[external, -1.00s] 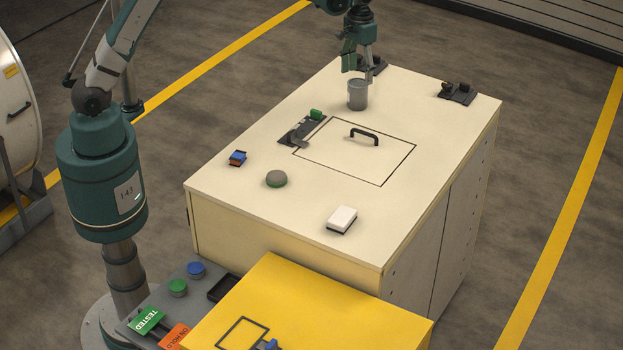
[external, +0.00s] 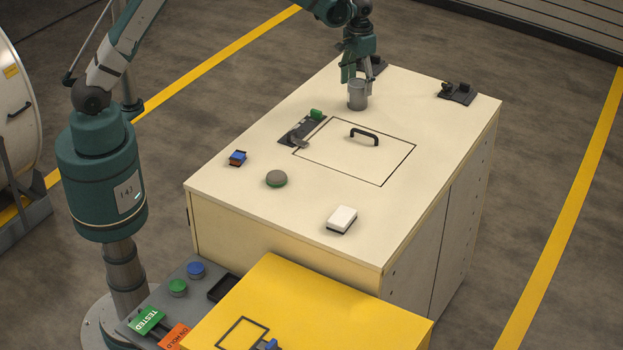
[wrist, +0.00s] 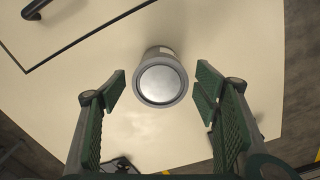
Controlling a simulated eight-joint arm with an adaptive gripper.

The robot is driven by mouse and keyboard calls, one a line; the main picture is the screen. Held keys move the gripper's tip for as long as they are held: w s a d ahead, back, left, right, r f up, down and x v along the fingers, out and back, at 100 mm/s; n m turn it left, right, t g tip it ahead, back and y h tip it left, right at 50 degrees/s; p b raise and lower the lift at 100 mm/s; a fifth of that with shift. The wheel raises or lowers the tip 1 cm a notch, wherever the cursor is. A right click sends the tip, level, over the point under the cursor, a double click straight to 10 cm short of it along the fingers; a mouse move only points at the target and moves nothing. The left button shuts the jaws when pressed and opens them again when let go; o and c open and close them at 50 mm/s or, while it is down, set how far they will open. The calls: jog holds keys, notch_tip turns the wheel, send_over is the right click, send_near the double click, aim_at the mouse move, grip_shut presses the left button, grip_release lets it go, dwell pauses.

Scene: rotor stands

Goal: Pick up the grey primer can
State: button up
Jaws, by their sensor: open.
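The grey primer can (external: 357,96) stands upright near the back edge of the cream cabinet top. In the wrist view its round silver lid (wrist: 160,84) faces the camera. My gripper (external: 358,76) is just above the can in the external view. In the wrist view my gripper (wrist: 160,95) is open, with one green-padded finger on each side of the can. Gaps show between both fingers and the can, so neither finger touches it there. How far the fingertips reach down beside the can is hard to tell.
A hatch with a black handle (external: 364,137) lies in front of the can. A latch with a green tab (external: 305,129) is to its left. Black clamps (external: 457,92) sit along the back edge. A white block (external: 342,219) and a round grey knob (external: 277,178) are nearer the front.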

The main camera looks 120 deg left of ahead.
jog(key=shift+f, duration=1.7)
jog(key=c, duration=1.2)
jog(key=shift+r, duration=0.1)
jog(key=shift+r, duration=4.95)
